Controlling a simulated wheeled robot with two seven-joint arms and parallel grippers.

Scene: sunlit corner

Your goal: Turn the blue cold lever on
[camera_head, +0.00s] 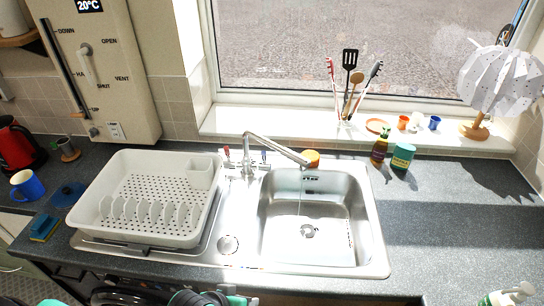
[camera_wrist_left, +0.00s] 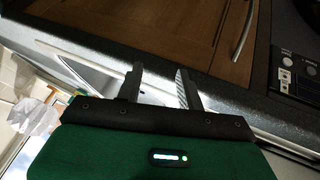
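The chrome mixer tap (camera_head: 270,147) stands behind the sink, its spout angled right over the basin. The blue cold lever (camera_head: 264,156) is a small blue-tipped handle right of the tap's base. The red-tipped hot lever (camera_head: 227,152) is on the left. Their exact angles are too small to tell. A thin pale line below the spout may be water. My left gripper (camera_wrist_left: 159,67) shows in the left wrist view, fingers apart with nothing between them. It is low, facing wooden cupboard fronts and the counter edge, away from the levers. My right gripper is not identifiable.
A white dish rack (camera_head: 150,196) fills the drainer left of the steel sink (camera_head: 375,235). An orange-lidded item (camera_head: 311,157), brown bottle (camera_head: 379,151) and green jar (camera_head: 402,157) stand behind the sink. Utensils (camera_head: 350,85) are on the sill. The right counter (camera_head: 450,220) is largely clear.

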